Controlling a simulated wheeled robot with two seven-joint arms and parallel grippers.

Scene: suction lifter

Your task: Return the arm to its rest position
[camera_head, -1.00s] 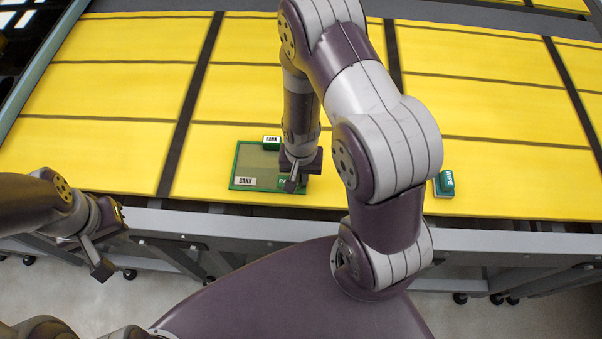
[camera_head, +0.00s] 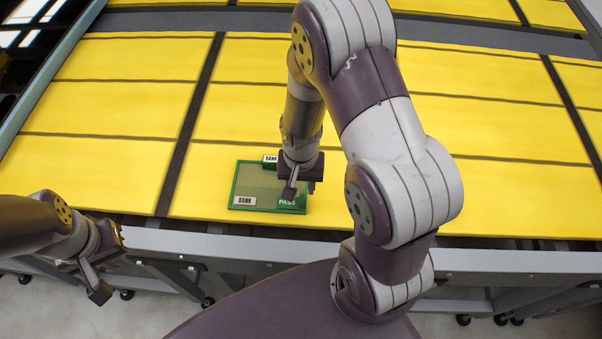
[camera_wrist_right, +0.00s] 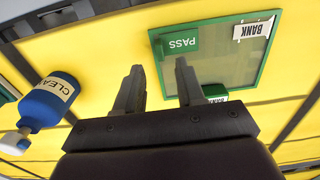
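My right gripper (camera_head: 303,191) hangs pointing down over the near right part of a flat green-framed tray (camera_head: 235,185), beside its PASS corner. In the right wrist view its two fingers (camera_wrist_right: 158,88) are apart with nothing between them; they appear next to the tray's PASS corner (camera_wrist_right: 181,41). I cannot tell the exact height above the table. My left gripper (camera_head: 108,268) is low at the left, off the table's front edge; its fingers are not clear enough to judge.
The yellow table (camera_head: 120,130) has dark seams and a grey front rail (camera_head: 200,243). A small green block labelled BANK (camera_head: 270,159) is at the tray's far edge. A blue bottle labelled CLEAN (camera_wrist_right: 42,108) shows in the right wrist view. The table's left side is clear.

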